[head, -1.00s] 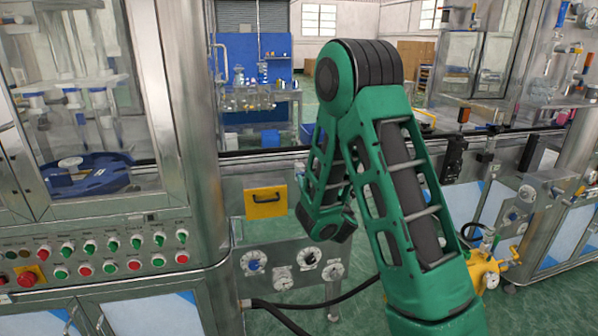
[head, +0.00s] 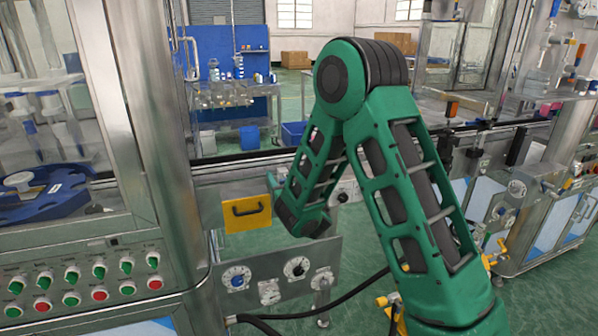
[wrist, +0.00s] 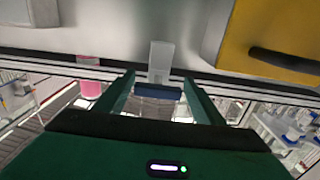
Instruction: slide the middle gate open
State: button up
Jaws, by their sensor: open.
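The gate is a yellow panel (head: 246,213) with a black handle (head: 246,208), set in the metal front below the conveyor, left of my arm in the head view. It also shows at the upper right of the wrist view (wrist: 240,42), with its dark handle (wrist: 287,61) running to the picture's edge. My gripper (wrist: 158,82) is open, its two green fingers apart, and the handle lies to the right of them, not between them. A small pale block or plate (wrist: 160,60) shows beyond the fingertips.
A machine with a button panel (head: 85,280) and steel post stands at left. A dial plate (head: 270,283) sits below the gate. A conveyor rail (head: 240,160) runs behind. More machinery with yellow valves stands right. Green floor is open beyond the conveyor.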

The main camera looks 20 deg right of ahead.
jog(key=shift+w+a, duration=0.15)
jog(key=shift+w, duration=0.45)
jog(key=shift+w+d, duration=0.15)
jog(key=shift+d, duration=0.15)
